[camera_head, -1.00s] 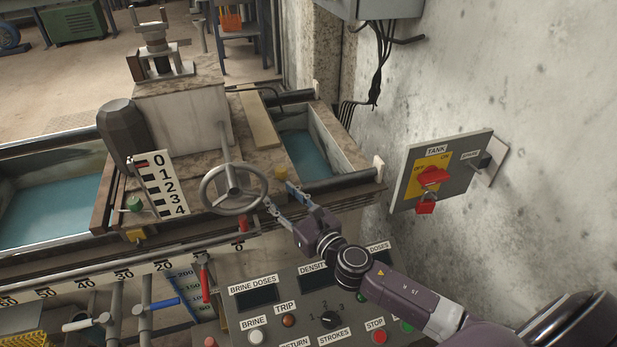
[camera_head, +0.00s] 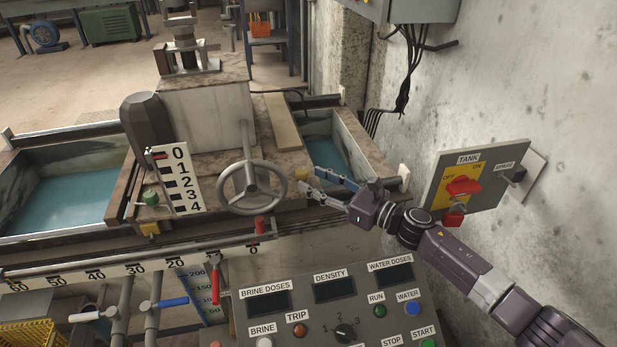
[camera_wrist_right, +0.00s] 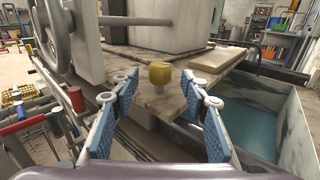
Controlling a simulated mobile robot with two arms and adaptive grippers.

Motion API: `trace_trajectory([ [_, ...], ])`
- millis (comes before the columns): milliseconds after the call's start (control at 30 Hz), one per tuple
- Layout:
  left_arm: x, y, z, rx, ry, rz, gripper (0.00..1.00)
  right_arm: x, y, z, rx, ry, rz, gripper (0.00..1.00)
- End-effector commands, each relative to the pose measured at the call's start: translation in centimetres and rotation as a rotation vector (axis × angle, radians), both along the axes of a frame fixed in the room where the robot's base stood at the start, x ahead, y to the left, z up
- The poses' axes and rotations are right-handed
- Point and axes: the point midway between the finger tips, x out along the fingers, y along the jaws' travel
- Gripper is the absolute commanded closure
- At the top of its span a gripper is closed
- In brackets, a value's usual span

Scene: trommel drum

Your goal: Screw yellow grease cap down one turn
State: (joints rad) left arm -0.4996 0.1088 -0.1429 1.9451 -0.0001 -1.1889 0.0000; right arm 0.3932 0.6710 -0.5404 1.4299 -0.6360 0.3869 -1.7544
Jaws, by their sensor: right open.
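Contact cannot be made out. My left gripper is out of view.
The grey handwheel (camera_head: 251,187) stands just left of the cap. A tank of blue water (camera_wrist_right: 253,115) lies to the right of the gripper. The control panel (camera_head: 330,300) is below, and the red-handled tank switch (camera_head: 463,188) is on the right wall.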

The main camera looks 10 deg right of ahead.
Motion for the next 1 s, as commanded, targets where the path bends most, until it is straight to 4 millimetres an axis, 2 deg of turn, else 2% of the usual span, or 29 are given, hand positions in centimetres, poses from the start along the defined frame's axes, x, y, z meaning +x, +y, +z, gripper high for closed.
trace_trajectory([
  [200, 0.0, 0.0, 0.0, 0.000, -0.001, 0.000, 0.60, 2.0, 1.6, 0.0, -0.001, -0.001, -0.001, 0.58],
  [567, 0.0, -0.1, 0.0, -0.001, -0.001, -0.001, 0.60, 2.3, 1.9, 0.0, -0.001, 0.000, -0.001, 0.58],
  [933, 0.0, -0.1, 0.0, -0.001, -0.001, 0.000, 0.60, 2.3, 1.9, 0.0, -0.001, 0.000, -0.001, 0.99],
  [1000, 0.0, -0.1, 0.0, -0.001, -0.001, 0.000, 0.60, 2.3, 1.9, 0.0, -0.001, 0.000, -0.002, 1.00],
])
